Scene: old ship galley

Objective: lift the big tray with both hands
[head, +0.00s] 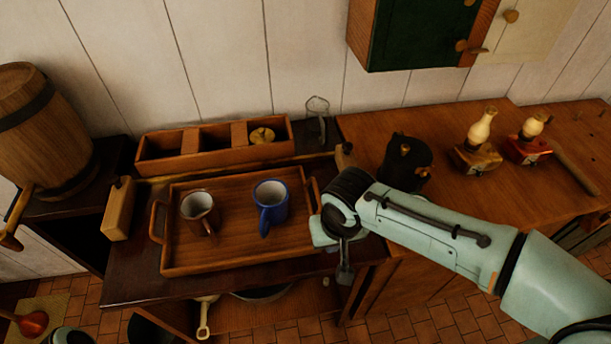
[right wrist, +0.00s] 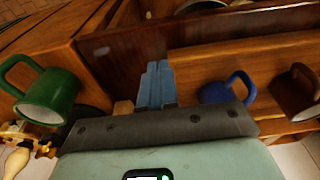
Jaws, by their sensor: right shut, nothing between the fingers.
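The big tray (head: 235,252) is a brown wooden tray lying flat on a dark counter in the head view. It has a raised handle at its left end (head: 157,222) and one at its right end (head: 313,195). A brown mug (head: 199,208) and a blue mug (head: 270,203) stand in it; the blue mug also shows in the right wrist view (right wrist: 226,91). My right gripper (head: 344,274) is just right of the tray's right end, pointing down, shut and empty. Its blue fingers are pressed together in the right wrist view (right wrist: 155,84).
A wooden caddy (head: 165,154) stands behind the tray, with a glass (head: 317,110) beside it. A barrel (head: 40,125) is at left. A green mug (right wrist: 50,95) shows in the right wrist view.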

